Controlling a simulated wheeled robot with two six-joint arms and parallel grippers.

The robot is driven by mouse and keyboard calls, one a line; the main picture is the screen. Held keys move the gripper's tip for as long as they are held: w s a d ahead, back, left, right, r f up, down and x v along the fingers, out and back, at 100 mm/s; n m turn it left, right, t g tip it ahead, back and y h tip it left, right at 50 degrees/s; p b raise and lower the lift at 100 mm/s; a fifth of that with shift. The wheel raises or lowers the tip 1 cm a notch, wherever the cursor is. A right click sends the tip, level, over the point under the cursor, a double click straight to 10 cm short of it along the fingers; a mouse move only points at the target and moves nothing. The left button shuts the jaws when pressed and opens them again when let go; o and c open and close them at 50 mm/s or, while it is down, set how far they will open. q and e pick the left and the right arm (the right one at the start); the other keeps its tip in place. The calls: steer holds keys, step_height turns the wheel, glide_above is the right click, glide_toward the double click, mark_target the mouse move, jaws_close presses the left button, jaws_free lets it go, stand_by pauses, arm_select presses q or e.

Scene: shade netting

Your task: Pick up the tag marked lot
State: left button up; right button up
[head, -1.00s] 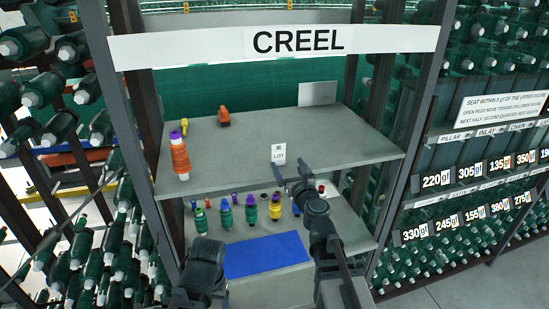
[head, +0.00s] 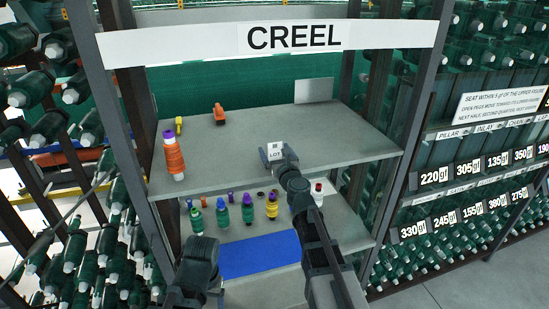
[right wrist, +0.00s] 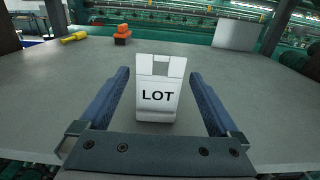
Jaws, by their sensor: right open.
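The white tag marked LOT (head: 275,150) stands near the front edge of the upper shelf (head: 340,135). In the right wrist view the tag (right wrist: 157,95) stands upright between the two blue fingers, with a gap on each side. My right gripper (head: 275,153) is open around the tag; in the wrist view the open right gripper (right wrist: 158,100) does not touch it. The tag's lower part is partly hidden by the gripper in the head view. My left gripper (head: 195,285) is low at the front left, dark and seen from behind; its fingers are not clear.
An orange cone of yarn (head: 174,158) stands at the shelf's left. An orange tool (head: 219,114) and a yellow one (head: 179,125) lie further back. A grey plate (head: 313,90) stands at the rear. Several coloured spools (head: 247,208) and a blue mat (head: 260,254) are on the lower shelf.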

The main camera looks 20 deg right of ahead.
steer(key=shift+s, duration=0.1)
steer(key=shift+a, duration=0.1)
steer(key=shift+c, duration=1)
steer(key=c, duration=1.2)
step_height(320, 180, up, 4)
steer(key=p, duration=0.3)
steer(key=shift+f, duration=0.2)
steer(key=shift+s+a+r+p, duration=0.1)
steer(key=shift+a+r+p, duration=0.15)
steer(key=shift+p, duration=0.3)
steer(key=s+a, duration=0.1)
steer(key=a, duration=0.3)
steer(key=s+a, duration=0.2)
steer(key=a, duration=0.3)
steer(key=s+a+r, duration=0.1)
steer(key=s+a, duration=0.1)
steer(key=a, duration=0.3)
steer(key=shift+s+a+p, duration=0.15)
steer(key=shift+a+p, duration=0.1)
steer(key=shift+p, duration=0.15)
